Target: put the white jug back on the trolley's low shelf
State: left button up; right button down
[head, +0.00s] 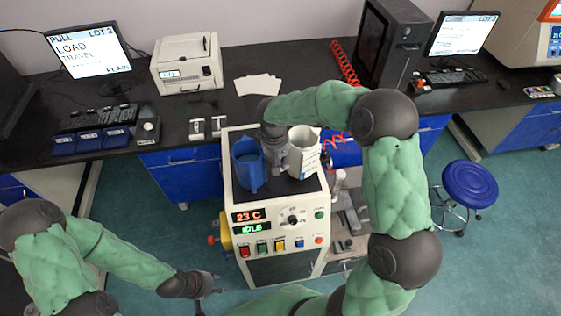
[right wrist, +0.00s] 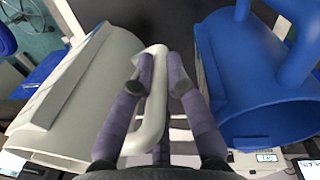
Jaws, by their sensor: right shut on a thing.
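The white jug (head: 303,152) stands upright on the dark top of the instrument with the lit panel, to the right of a blue jug (head: 250,165). My right gripper (head: 275,150) reaches down between the two jugs in the head view, its fingers largely hidden. In the right wrist view its fingers (right wrist: 160,75) are shut on the handle of the white jug (right wrist: 80,90). The blue jug (right wrist: 260,80) is close on the other side, apart from the fingers. My left gripper (head: 212,284) is open and empty, low in front of the instrument. I cannot clearly identify the trolley's low shelf.
The instrument (head: 280,245) has a panel reading 23 C and IDLE. Grey metal parts (head: 350,225) stand low at its right side, partly behind my right arm. A blue stool (head: 468,185) is at the right. The dark bench (head: 240,95) runs behind.

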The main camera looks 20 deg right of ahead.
jog(key=shift+w+f, duration=0.2)
jog(key=shift+w, duration=0.2)
notch_tip(320, 180, down, 3)
jog(key=shift+r, duration=0.1)
jog(key=c, duration=1.7)
grip_release()
jog(key=shift+s+f, duration=0.1)
jog(key=shift+f, duration=0.25)
jog(key=o, duration=0.5)
jog(key=shift+c, duration=0.2)
jog(key=shift+r, duration=0.1)
